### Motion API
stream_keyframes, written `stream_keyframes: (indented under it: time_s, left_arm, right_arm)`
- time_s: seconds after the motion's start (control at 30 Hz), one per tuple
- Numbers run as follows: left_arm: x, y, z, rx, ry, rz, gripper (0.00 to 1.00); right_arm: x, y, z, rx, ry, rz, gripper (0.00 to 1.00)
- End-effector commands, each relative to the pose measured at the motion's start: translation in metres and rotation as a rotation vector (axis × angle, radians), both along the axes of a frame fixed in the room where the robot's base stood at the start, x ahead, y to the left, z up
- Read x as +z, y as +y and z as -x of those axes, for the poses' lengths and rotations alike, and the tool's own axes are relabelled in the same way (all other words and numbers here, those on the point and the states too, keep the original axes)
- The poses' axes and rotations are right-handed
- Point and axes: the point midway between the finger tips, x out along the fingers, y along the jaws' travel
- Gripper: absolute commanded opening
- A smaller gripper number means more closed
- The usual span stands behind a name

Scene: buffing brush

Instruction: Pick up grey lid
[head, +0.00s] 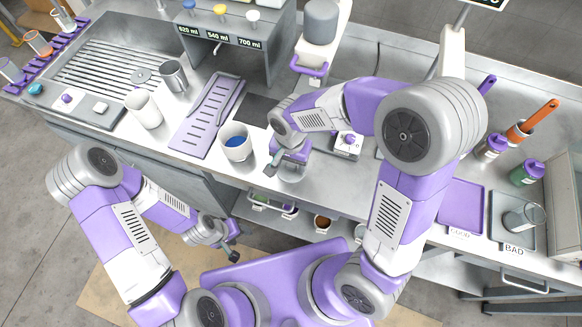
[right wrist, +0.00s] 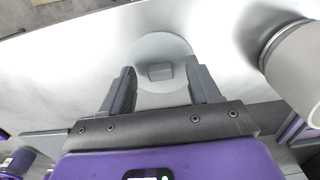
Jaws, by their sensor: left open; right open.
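The grey lid (right wrist: 150,48) is a round flat disc with a small block-shaped knob (right wrist: 160,72); it lies on the metal counter in the right wrist view. My right gripper (right wrist: 161,90) is open, with one finger on each side of the lid's near part. No grip on the knob shows. In the head view my right gripper (head: 284,163) is low over the counter's front edge, and the lid (head: 292,173) is partly hidden there. My left gripper (head: 230,248) is open and empty in front of the counter, below its top.
A mug with blue contents (head: 237,148) stands close to the left of my right gripper; a cup wall (right wrist: 298,60) shows at the right wrist view's right. A white device (head: 347,145) stands to the right. A purple slotted tray (head: 207,115) lies further left.

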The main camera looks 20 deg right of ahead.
Motion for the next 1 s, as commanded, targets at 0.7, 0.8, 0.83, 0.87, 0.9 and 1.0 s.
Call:
stream_keyframes:
  time_s: [0.7, 0.8, 0.83, 0.87, 0.9, 1.0]
  left_arm:
    - [-0.0016, 0.0, -0.0002, 0.0, 0.0, 0.0, 0.56]
    - [-0.0017, 0.0, -0.0002, 0.0, 0.0, 0.0, 0.56]
    - [-0.0017, 0.0, -0.0002, 0.0, 0.0, 0.0, 0.56]
    - [-0.0016, 0.0, -0.0002, 0.0, 0.0, 0.0, 0.56]
    - [-0.0015, -0.0001, -0.0002, 0.0, 0.0, 0.0, 0.56]
    - [0.0007, 0.0, -0.0001, 0.0, 0.0, 0.0, 0.56]
  right_arm:
    - [-0.007, 0.0002, -0.0002, -0.001, -0.001, -0.002, 0.02]
    - [-0.007, 0.0002, -0.0002, -0.001, -0.001, -0.002, 0.02]
    - [-0.0069, 0.0002, -0.0002, -0.001, -0.001, -0.002, 0.02]
    - [-0.0069, 0.0002, -0.0002, -0.001, -0.001, -0.002, 0.02]
    - [-0.0064, 0.0002, -0.0002, -0.001, -0.001, -0.002, 0.02]
    - [0.0001, 0.0004, -0.0006, -0.001, -0.004, -0.002, 0.02]
